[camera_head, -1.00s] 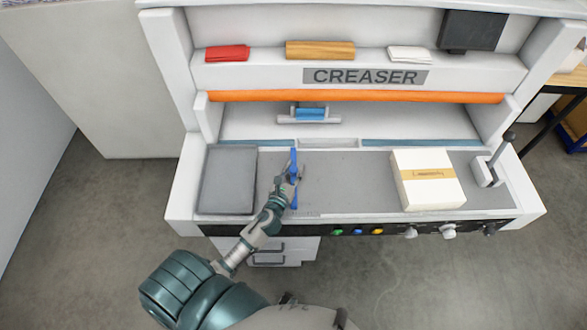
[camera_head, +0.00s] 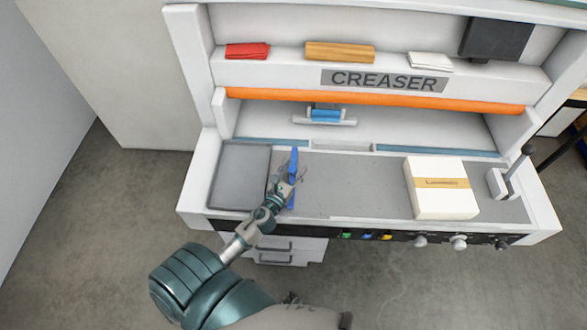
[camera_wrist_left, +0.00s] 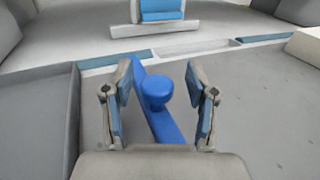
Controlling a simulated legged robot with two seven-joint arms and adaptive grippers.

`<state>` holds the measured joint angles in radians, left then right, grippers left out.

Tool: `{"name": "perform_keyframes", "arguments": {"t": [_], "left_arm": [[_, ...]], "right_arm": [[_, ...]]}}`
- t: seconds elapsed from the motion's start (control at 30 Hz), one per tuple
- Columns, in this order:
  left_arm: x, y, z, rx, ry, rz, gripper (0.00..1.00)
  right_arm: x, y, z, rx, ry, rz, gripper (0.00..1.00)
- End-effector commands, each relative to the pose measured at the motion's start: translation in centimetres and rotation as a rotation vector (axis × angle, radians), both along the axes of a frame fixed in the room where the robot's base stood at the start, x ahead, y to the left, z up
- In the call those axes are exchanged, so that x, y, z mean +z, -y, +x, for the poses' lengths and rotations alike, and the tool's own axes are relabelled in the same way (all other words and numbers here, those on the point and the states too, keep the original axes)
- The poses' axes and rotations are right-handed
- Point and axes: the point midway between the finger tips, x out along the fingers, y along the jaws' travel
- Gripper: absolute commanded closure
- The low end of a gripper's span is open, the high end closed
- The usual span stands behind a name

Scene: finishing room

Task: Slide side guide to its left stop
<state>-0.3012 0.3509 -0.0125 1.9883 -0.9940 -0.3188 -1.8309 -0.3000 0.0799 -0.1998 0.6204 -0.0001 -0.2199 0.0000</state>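The side guide is a blue bar (camera_head: 293,165) with a round knob, lying front to back on the creaser's grey bed, right of a dark grey pad (camera_head: 240,178). A strip of bare bed shows between bar and pad. In the left wrist view the blue knob (camera_wrist_left: 157,88) stands between the two fingers of my left gripper (camera_wrist_left: 161,100). The fingers are spread, with a gap visible on each side of the knob, wider on the right. In the head view my left gripper (camera_head: 289,180) covers part of the bar. No left stop can be made out. My right gripper is out of view.
A white banded stack (camera_head: 440,202) sits on the bed at right, beside a lever (camera_head: 512,175). A blue-and-white carriage (camera_head: 325,115) is behind the bed under an orange bar (camera_head: 375,101). The bed between the guide and the stack is clear.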

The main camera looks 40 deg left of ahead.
Motion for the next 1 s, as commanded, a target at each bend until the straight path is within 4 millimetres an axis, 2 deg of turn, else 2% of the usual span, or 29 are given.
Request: {"name": "perform_keyframes", "arguments": {"t": [0.2, 0.33, 0.47, 0.7, 1.0], "left_arm": [[-0.1, 0.0, -0.1, 0.0, -0.001, -0.001, 0.42], [-0.2, 0.2, -1.2, 0.0, -0.002, -0.003, 0.42], [-0.3, 0.6, -3.7, 0.0, -0.004, -0.004, 0.42], [-0.3, 1.4, -9.4, 0.006, -0.007, -0.003, 0.42], [-0.2, 1.9, -11.7, 0.002, -0.003, -0.001, 0.42]], "right_arm": [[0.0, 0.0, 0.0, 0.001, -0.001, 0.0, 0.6], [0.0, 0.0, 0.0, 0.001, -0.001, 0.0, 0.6], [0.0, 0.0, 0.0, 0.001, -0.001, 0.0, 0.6], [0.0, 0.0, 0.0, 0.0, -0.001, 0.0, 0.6], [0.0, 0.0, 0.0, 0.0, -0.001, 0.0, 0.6]]}}
